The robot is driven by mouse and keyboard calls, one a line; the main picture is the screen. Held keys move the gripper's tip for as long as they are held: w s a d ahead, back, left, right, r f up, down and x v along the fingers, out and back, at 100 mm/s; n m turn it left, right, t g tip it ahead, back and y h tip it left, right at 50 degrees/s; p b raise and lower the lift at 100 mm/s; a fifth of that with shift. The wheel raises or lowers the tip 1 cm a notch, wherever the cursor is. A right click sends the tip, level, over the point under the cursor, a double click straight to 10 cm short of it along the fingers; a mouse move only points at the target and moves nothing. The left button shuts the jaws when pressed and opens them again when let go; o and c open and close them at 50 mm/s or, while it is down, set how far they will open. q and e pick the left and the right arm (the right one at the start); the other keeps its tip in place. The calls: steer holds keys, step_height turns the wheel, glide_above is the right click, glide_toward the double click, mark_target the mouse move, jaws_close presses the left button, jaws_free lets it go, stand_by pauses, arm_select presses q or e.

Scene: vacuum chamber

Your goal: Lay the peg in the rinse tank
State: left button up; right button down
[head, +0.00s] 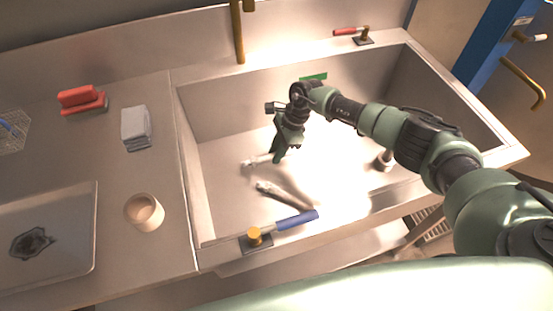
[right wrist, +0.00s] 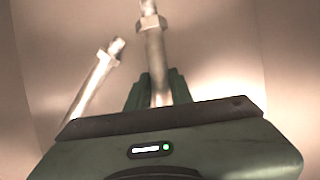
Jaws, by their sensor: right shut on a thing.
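The rinse tank (head: 225,195) is a wide metal basin in the middle of the head view. My right gripper (head: 277,156) reaches down into it from the right. It is shut on a silver peg (head: 252,162), whose end sticks out to the left, low over the tank floor. I cannot tell whether the peg touches the floor. In the right wrist view the peg (right wrist: 154,50), with a hexagonal collar, stands out from between the green fingers (right wrist: 158,90). A second, similar peg (head: 283,194) lies on the floor in front; it also shows in the right wrist view (right wrist: 94,82).
A short upright post (head: 384,160) stands at the tank's right. A blue-handled valve (head: 295,220) sits on the front rim, a red-handled one (head: 348,31) behind. A brass spout (head: 238,35) rises at the back. A beige cup (head: 144,212) stands on the left counter.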

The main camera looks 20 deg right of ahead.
mark_target(276, 167)
steer(key=shift+f, duration=2.05)
steer(key=shift+f+b, duration=0.2)
steer(key=shift+b, duration=0.25)
steer(key=c, duration=1.3)
jaws_free()
steer(key=shift+o, duration=0.2)
steer(key=shift+r, duration=0.1)
steer(key=shift+r+p, duration=0.25)
steer(key=shift+p, duration=0.2)
steer(key=b+v, duration=0.1)
steer(key=v, duration=1)
steer(key=shift+d+r, duration=0.2)
steer(key=shift+r, duration=0.1)
